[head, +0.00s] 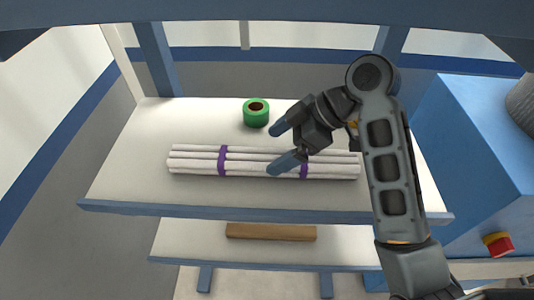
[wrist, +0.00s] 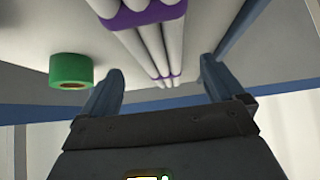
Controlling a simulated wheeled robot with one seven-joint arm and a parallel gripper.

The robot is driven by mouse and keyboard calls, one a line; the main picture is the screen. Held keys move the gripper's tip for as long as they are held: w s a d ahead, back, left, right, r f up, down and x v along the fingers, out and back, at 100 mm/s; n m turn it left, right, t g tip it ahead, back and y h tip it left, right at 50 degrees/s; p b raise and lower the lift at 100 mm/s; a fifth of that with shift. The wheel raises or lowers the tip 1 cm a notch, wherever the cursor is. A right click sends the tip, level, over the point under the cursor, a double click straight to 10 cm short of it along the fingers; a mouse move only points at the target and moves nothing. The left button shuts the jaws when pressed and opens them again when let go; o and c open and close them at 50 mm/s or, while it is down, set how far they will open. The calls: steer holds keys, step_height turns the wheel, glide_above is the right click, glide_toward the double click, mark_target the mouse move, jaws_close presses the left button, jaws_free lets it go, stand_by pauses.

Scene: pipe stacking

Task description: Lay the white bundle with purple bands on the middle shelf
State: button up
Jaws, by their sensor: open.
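The white bundle with purple bands (head: 262,163) lies lengthwise across the middle shelf (head: 130,190), near its front edge. It is several white pipes held by two purple bands. My gripper (head: 280,147) is open, with its blue fingertips spread over the right half of the bundle in the head view; one finger overlaps the bundle there. In the wrist view the bundle (wrist: 150,45) runs away from the camera and shows between the two spread fingers, with nothing gripped. I cannot tell whether a finger touches it.
A green tape roll (head: 256,113) stands behind the bundle; it also shows in the wrist view (wrist: 70,70). A brown wooden block (head: 270,232) lies on the shelf below. An upper shelf edge (head: 250,12) spans the top. A blue cabinet (head: 480,150) stands at right.

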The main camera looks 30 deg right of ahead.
steer(key=p+v, duration=0.1)
steer(key=v, duration=0.4)
steer(key=shift+s+d+r, duration=0.1)
steer(key=shift+d+r, duration=0.05)
steer(key=shift+r, duration=0.25)
steer(key=shift+s+d+r+p, duration=0.3)
steer(key=shift+d+r+p, duration=0.15)
steer(key=shift+p, duration=0.7)
steer(key=shift+a+f, duration=0.1)
steer(key=shift+f, duration=0.05)
